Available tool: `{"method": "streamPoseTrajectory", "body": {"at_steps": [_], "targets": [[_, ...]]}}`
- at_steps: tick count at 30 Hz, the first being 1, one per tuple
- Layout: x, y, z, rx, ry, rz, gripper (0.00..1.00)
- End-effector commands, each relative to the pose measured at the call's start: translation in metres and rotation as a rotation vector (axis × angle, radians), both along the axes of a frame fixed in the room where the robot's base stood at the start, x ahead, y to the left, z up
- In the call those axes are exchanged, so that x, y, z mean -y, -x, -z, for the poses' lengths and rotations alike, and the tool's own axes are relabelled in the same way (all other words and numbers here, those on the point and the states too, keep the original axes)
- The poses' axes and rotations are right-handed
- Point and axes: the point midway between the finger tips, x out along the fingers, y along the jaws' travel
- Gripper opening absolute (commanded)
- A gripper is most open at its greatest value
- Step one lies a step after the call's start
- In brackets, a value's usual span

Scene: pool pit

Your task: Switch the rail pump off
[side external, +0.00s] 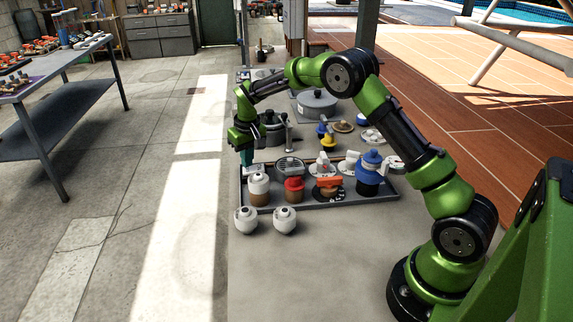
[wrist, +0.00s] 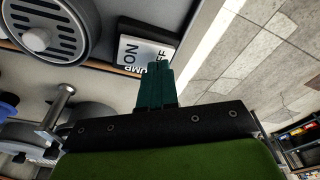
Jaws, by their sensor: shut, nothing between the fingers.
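The rail pump switch (wrist: 146,44) shows in the wrist view as a white rocker plate in a dark housing. Its plate reads "ON" at the left and part of "OFF" at the right, with part of "PUMP" below. My gripper (wrist: 158,68) has its teal fingers together and empty, with the tips overlapping the OFF side and the label edge. Whether they touch the plate is unclear. In the side view my gripper (side external: 246,160) points down at the tray's left end, and I cannot make out the switch there. The rocker's tilt is hard to tell.
The grey tray (side external: 320,205) holds a white-capped jar (side external: 258,184), a red-capped jar (side external: 294,184), an orange-handled valve (side external: 328,183) and a blue bottle (side external: 370,165). A round grille (wrist: 40,30) is beside the switch. A metal post (wrist: 57,105) stands near my gripper. Two white balls (side external: 265,220) lie in front.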

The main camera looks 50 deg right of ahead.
Motion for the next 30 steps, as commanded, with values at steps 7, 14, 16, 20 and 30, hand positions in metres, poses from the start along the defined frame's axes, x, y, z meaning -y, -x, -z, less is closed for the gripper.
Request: {"method": "streamPoseTrajectory", "body": {"at_steps": [7, 14, 16, 20, 30], "targets": [[0.000, -0.001, -0.022, 0.004, 0.001, -0.001, 0.00], [0.000, -0.001, -0.040, 0.004, 0.001, -0.001, 0.00], [0.000, -0.001, -0.046, 0.004, 0.001, 0.000, 0.00], [0.000, -0.001, -0.055, 0.003, 0.001, -0.001, 0.00], [0.000, 0.000, -0.061, 0.002, 0.002, -0.001, 0.00]]}}
